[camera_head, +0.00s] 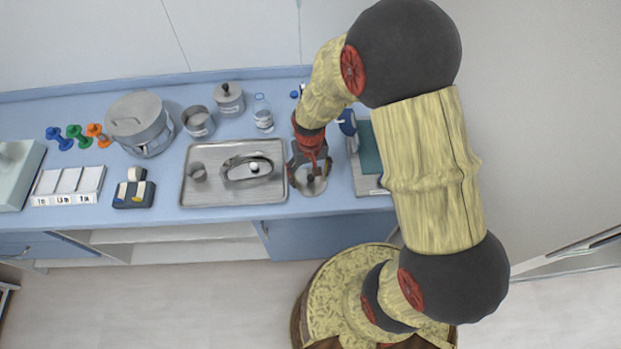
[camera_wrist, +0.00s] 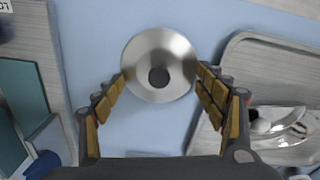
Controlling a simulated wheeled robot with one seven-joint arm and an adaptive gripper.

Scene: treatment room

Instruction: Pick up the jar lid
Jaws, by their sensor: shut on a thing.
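The jar lid (camera_wrist: 140,58) is a round silver disc with a dark knob at its middle. In the head view the lid (camera_head: 312,187) is at the counter's front part, just right of the metal tray, partly covered by my gripper (camera_head: 309,168). In the wrist view my gripper (camera_wrist: 160,76) has its two fingers against the lid's left and right edges, shut on it. I cannot tell whether the lid is raised off the counter. An open metal jar (camera_head: 198,122) stands behind the tray.
The metal tray (camera_head: 190,165) holds a small cup and a kidney dish. A lidded canister (camera_head: 229,100), a bottle (camera_head: 263,114) and a large pot (camera_head: 140,122) stand behind it. A teal-topped item (camera_head: 371,150) lies close on the right.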

